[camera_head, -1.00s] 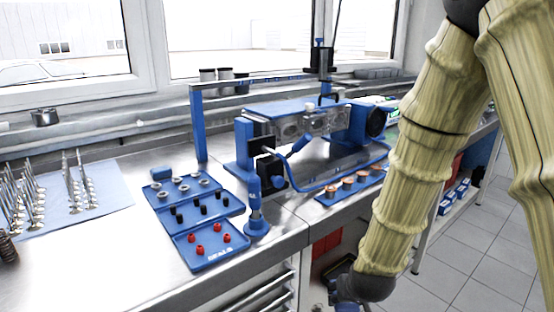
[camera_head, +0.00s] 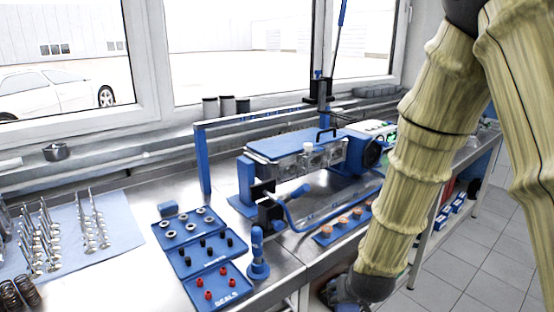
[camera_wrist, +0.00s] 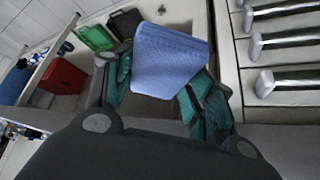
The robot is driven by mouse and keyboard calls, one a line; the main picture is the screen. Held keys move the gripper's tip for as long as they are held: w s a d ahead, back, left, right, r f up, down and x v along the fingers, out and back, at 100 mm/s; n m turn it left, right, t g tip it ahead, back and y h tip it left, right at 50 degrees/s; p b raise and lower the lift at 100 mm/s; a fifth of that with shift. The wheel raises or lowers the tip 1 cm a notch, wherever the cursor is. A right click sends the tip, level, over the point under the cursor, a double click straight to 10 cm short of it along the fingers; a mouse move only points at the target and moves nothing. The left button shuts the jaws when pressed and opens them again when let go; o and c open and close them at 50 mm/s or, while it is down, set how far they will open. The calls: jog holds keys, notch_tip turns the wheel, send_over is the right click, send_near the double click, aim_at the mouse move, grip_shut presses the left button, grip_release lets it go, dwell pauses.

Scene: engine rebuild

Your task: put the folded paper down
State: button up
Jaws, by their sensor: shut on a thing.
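The folded paper (camera_wrist: 170,60) is light blue with a fine texture and shows in the wrist view. My gripper (camera_wrist: 160,92) is shut on it, with the teal finger pads on either side. The paper stands up beyond the fingers, and its lower edge lies between them. The paper is not visible there.
Drawer handles (camera_wrist: 275,45) are close at the right in the wrist view. A red box (camera_wrist: 62,77) and a green item (camera_wrist: 96,38) lie at the left. The bench holds blue trays (camera_head: 190,262), an engine block rig (camera_head: 300,150) and valves on a blue sheet (camera_head: 122,212).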

jog(key=shift+r+p, duration=2)
jog(key=shift+r, duration=0.5)
jog(key=shift+f, duration=0.15)
